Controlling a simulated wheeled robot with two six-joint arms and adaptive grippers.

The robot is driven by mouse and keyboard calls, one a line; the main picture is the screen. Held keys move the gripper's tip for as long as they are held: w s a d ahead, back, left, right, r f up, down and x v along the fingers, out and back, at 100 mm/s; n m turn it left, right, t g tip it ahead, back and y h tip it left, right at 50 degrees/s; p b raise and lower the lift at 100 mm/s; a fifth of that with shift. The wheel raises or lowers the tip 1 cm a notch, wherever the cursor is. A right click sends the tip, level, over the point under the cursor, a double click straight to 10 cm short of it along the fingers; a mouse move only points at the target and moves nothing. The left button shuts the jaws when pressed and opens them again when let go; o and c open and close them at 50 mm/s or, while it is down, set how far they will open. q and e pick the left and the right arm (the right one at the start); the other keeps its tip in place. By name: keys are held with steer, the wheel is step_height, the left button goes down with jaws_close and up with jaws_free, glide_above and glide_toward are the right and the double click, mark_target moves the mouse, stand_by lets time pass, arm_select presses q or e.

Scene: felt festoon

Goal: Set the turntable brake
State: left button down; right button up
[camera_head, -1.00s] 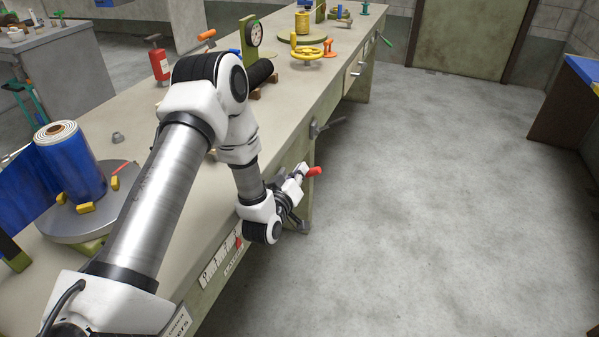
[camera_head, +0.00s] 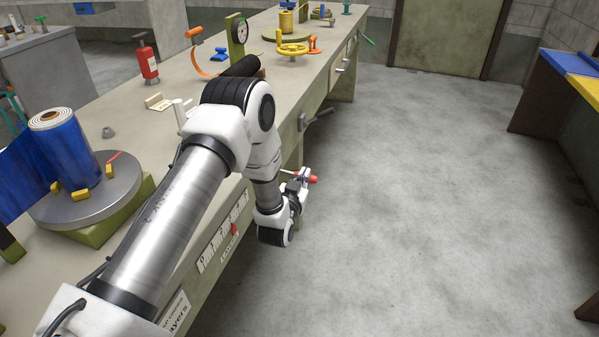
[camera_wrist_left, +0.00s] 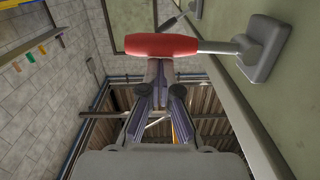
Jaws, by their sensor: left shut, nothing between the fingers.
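A red-handled lever (camera_head: 313,179) sticks out from the bench front in the head view. In the left wrist view its red grip (camera_wrist_left: 162,45) lies across the top, on a grey shaft from a grey base plate (camera_wrist_left: 265,48) on the green bench face. My left gripper (camera_head: 301,180) is at the grip in the head view; in the wrist view its shut, empty fingers (camera_wrist_left: 160,75) point at the grip's underside. I cannot tell if they touch it. A grey turntable (camera_head: 120,197) with a blue roll (camera_head: 65,150) stands on the bench at the left. My right gripper is not in view.
The long bench (camera_head: 125,150) runs along my left; a grey handle (camera_head: 316,118) juts from its front further on. A yellow handwheel (camera_head: 292,48) and a red extinguisher (camera_head: 146,60) stand on it. The floor (camera_head: 420,200) to the right is clear.

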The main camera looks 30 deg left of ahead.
arm_select(q)
steer(key=shift+a+f+m+b, duration=0.1)
steer(key=shift+f+m+b, duration=0.45)
steer(key=shift+f+m, duration=1.95)
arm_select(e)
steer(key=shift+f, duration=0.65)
arm_select(q)
steer(key=shift+s+f, duration=0.15)
steer(key=shift+f, duration=0.05)
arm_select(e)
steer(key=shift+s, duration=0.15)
